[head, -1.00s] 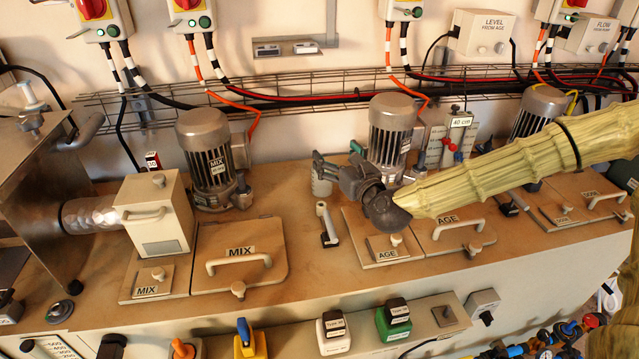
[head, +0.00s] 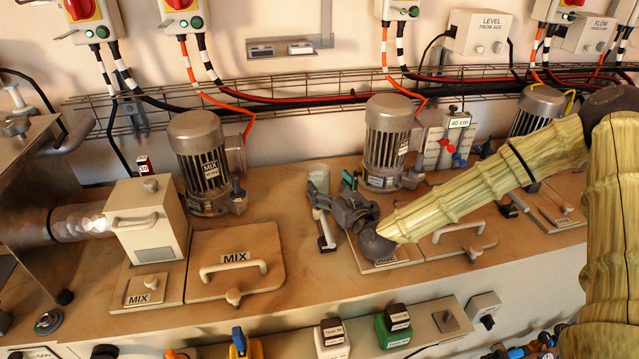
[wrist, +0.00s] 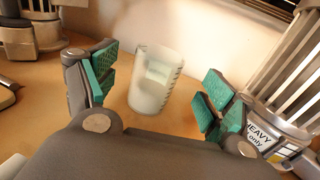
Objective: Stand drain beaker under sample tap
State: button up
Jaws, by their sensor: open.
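A translucent, whitish beaker (head: 318,181) stands upright on the brown bench top near the back wall, between the MIX and AGE motors. In the wrist view the beaker (wrist: 154,82) shows between and just beyond my two green-padded fingers, with gaps on both sides. My gripper (head: 340,195) is open and low over the bench, close in front of the beaker and partly covering it in the head view; it shows in the wrist view too (wrist: 160,88). I cannot make out which fitting is the sample tap.
The AGE motor (head: 388,135) stands right of the beaker, near my right finger. The MIX motor (head: 200,160) stands to the left. A small white cylinder on a dark base (head: 326,230) lies in front. Bench between MIX lid (head: 250,240) and gripper is clear.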

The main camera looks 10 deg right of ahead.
jog(key=shift+p+x, duration=0.65)
jog(key=shift+x, duration=2.4)
jog(key=c, duration=1.2)
